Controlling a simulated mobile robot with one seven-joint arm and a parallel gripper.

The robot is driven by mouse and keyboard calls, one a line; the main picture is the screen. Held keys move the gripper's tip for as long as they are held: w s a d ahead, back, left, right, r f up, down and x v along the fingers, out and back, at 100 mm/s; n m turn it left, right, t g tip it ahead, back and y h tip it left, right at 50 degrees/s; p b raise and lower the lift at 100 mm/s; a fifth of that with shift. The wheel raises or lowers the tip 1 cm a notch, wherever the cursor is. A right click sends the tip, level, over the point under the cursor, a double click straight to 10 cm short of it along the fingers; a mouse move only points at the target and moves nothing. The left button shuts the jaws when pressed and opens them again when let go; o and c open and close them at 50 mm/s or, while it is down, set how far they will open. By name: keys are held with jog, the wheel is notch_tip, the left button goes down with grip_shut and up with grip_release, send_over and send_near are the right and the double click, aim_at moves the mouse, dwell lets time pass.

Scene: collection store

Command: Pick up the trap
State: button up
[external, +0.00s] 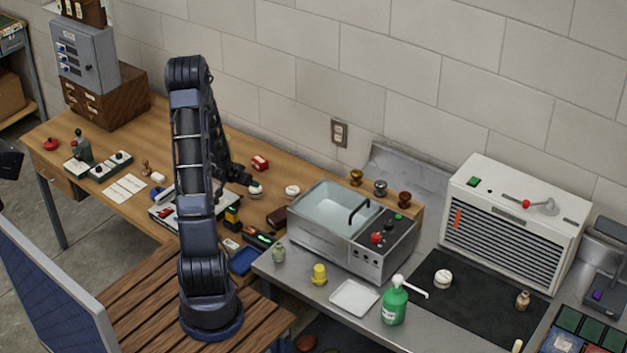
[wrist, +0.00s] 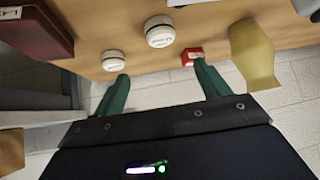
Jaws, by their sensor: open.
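No object is clearly marked as the trap, and I cannot tell which one it is. Two round white labelled pucks stand on the wooden bench: one (external: 256,193) close to my gripper, one (external: 292,191) to its right. In the wrist view they are the upper middle puck (wrist: 159,32) and the left puck (wrist: 113,61). A small red box (external: 260,162) lies nearer the wall; the wrist view shows it (wrist: 191,56) by the right fingertip. My gripper (wrist: 161,72) is open and empty, its green fingers apart, above the bench's wall side.
A dark red case (wrist: 35,28) and a yellowish object (wrist: 254,55) flank the pucks in the wrist view. The metal basin unit (external: 335,235) stands right of the bench pucks. Another white puck (external: 443,278) sits on the black mat (external: 480,310).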

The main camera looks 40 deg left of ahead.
aim_at(254, 188)
jog(key=shift+s+a+f+x, duration=0.1)
jog(key=shift+s+f+x, duration=0.05)
jog(key=shift+x, duration=1.9)
jog(key=shift+s+a+f+x, duration=0.1)
jog(key=shift+s+f+x, duration=0.1)
jog(key=shift+x, duration=1.85)
jog(key=shift+s+f+x, duration=0.1)
jog(key=shift+s+x, duration=0.05)
jog(key=shift+x, duration=1.9)
jog(key=c, duration=1)
